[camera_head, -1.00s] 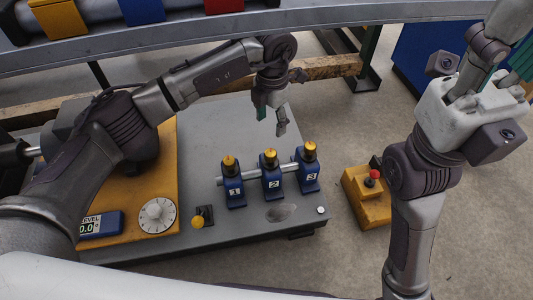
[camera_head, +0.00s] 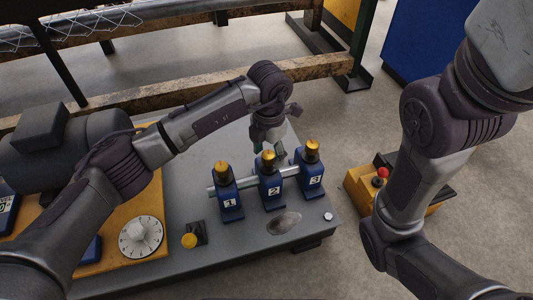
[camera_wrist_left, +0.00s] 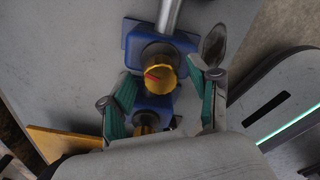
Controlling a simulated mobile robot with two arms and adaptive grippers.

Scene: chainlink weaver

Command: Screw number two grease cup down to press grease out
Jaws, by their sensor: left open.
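Three blue grease cups with yellow caps stand on a grey plate (camera_head: 205,165), joined by a pale bar. Cup number two (camera_head: 270,187) is in the middle, between cup one (camera_head: 227,192) and cup three (camera_head: 310,172). My left gripper (camera_head: 267,148) is just behind and above cup two, partly hidden by its cap. In the left wrist view its green-padded fingers (camera_wrist_left: 162,76) are apart, with a yellow cap (camera_wrist_left: 160,74) bearing a red mark between them. I cannot see contact or the cup's number there. My right gripper is out of view.
A dial (camera_head: 141,237) sits on the orange panel at left. A yellow button (camera_head: 189,241) and a dark oval patch (camera_head: 284,223) are in front of the cups. A yellow box with a red button (camera_head: 383,172) stands beside my right arm.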

